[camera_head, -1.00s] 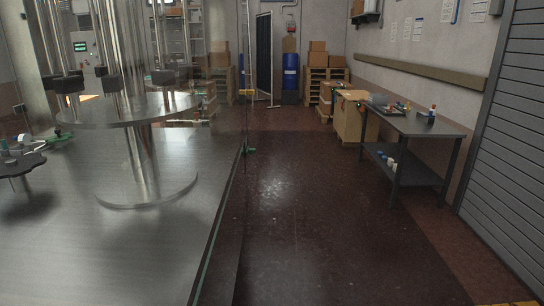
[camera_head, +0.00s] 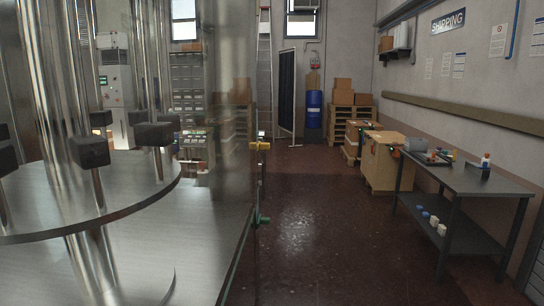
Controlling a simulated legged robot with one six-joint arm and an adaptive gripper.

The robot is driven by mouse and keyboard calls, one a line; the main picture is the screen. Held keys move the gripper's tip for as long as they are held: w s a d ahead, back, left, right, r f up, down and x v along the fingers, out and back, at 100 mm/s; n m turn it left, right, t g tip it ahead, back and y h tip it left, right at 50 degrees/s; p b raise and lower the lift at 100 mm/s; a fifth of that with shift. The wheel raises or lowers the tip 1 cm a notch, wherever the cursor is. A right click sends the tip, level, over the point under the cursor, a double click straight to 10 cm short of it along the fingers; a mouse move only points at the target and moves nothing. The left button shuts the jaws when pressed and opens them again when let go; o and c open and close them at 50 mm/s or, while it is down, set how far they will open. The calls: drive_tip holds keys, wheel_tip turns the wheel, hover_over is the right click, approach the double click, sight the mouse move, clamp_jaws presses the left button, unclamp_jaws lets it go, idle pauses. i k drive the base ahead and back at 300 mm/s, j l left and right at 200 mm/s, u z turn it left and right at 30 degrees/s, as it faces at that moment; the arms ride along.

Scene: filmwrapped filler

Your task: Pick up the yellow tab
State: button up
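A small yellow piece (camera_head: 260,146) shows near the middle of the head view, on the upright edge of the clear guard panel beside the metal machine. It looks like the yellow tab, but it is too small to be sure. A green piece (camera_head: 262,219) sits lower on the same edge. My gripper is not in view.
The metal machine with its round plate (camera_head: 120,193) and dark blocks fills the left. A grey workbench (camera_head: 476,180) with small items stands right, near cardboard boxes (camera_head: 382,165). A blue barrel (camera_head: 314,103) stands at the back. The middle red floor (camera_head: 320,215) is clear.

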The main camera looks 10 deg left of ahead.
sight(261, 145)
drive_tip(key=i, duration=1.45)
